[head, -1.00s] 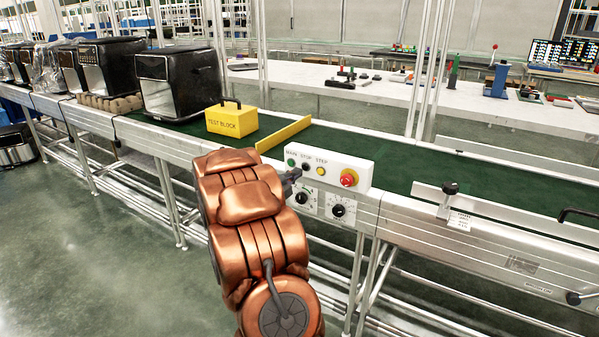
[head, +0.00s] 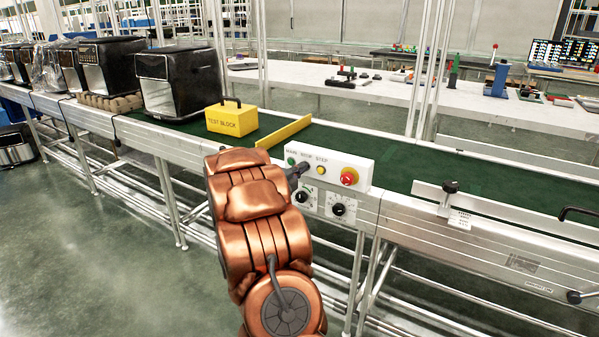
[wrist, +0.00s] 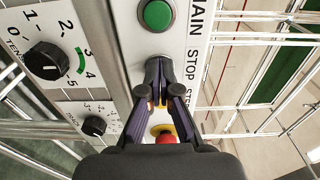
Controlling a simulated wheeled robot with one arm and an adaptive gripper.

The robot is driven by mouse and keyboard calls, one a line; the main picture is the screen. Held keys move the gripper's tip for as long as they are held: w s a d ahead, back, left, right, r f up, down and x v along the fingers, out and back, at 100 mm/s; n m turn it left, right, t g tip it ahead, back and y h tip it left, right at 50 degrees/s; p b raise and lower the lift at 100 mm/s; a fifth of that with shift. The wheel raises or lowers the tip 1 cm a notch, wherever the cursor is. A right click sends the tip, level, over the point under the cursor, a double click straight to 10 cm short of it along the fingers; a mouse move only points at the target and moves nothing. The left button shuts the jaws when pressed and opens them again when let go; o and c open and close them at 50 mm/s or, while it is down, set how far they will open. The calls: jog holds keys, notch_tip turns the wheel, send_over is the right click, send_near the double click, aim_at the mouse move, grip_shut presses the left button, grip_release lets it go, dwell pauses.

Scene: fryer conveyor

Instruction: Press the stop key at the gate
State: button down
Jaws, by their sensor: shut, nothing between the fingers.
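The white control box (head: 330,172) at the conveyor's edge carries keys labelled MAIN, STOP and STEP. The green MAIN key (wrist: 157,14) shows plainly in the wrist view, beside the STOP label (wrist: 191,65). My gripper (head: 303,166) is shut and empty, its fingertips at the STOP position on the box face. In the wrist view, the fingertips (wrist: 159,72) line up with the STOP label and cover the black stop key. I cannot tell whether they touch or press it. The yellow STEP key (head: 321,170) is just to the right.
A red emergency button (head: 349,176) sits right of the keys. Two black dials (head: 338,210) are below. A yellow gate bar (head: 284,132) lies across the green belt (head: 395,165), with a yellow test block (head: 232,119) left of it. Black fryers stand further left.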

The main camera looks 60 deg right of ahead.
jog(key=shift+s+d+r, duration=0.1)
jog(key=shift+d+r, duration=0.1)
jog(key=shift+d, duration=0.15)
jog(key=shift+r, duration=0.1)
jog(key=a+b, duration=0.1)
jog(key=a, duration=1.3)
jog(key=shift+a+f, duration=0.15)
jog(key=shift+f, duration=0.05)
dwell(0.6)
